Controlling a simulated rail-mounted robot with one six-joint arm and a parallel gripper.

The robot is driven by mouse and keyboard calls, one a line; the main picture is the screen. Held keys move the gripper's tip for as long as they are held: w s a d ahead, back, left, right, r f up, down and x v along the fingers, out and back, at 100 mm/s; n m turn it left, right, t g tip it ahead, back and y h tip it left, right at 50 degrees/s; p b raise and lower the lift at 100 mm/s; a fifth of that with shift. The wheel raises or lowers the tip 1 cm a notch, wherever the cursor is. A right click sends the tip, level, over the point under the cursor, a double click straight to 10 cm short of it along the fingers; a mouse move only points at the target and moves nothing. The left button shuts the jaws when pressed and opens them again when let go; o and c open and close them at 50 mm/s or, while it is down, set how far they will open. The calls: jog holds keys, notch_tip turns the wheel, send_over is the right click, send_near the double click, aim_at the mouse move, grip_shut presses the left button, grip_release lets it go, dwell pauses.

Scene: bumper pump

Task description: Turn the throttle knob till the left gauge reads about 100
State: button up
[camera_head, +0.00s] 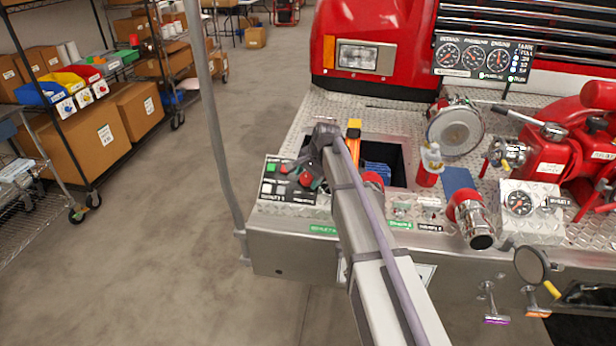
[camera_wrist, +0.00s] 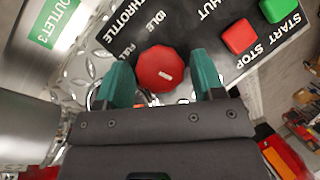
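The red throttle knob (camera_wrist: 160,68) has a short white mark and sits by the words THROTTLE, IDLE and FULL in the wrist view. My gripper (camera_wrist: 162,75) is open, with one teal finger on each side of the knob. The fingers look close to the knob; I cannot tell whether they touch it. In the head view my gripper (camera_head: 311,181) is at the right side of the black control panel (camera_head: 272,190). The left gauge (camera_head: 447,54) is a round black dial on the gauge board at the back; its reading is too small to tell.
The green START button (camera_wrist: 280,9) and red STOP button (camera_wrist: 239,36) are right of the knob. A chrome pipe (camera_wrist: 25,130) is close on the left. A red-and-chrome outlet (camera_head: 470,218) and other fittings stand on the bumper. The floor (camera_head: 170,260) at left is clear.

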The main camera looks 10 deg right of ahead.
jog(key=shift+o, duration=0.7)
jog(key=shift+r, duration=0.1)
jog(key=p+v, duration=1)
jog(key=shift+r, duration=0.3)
